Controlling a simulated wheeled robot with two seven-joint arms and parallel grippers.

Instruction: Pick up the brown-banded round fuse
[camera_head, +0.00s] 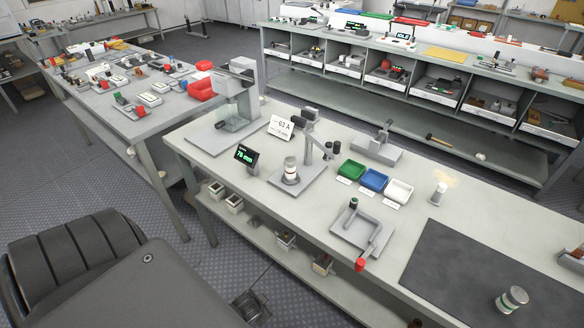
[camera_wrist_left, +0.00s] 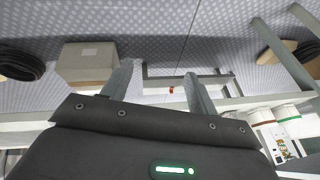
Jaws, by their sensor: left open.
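In the head view, a round white fuse with metal-looking caps and a faint brownish band (camera_head: 291,169) stands upright on a grey test stand on the near bench. It seems to be the brown-banded one, but the band is too small to be sure. Another round fuse with green bands (camera_head: 512,299) stands on the dark mat at right. My left gripper (camera_wrist_left: 157,72) shows in the left wrist view with its two fingers apart and nothing between them. It faces the floor and a bench frame, away from the fuses. My right gripper is not seen.
Green (camera_head: 351,170), blue (camera_head: 373,180) and white (camera_head: 398,191) bins stand behind a grey fixture (camera_head: 362,234). A small display (camera_head: 246,155) and a sign card (camera_head: 281,127) are near the test stand. The dark mat (camera_head: 470,270) is mostly clear.

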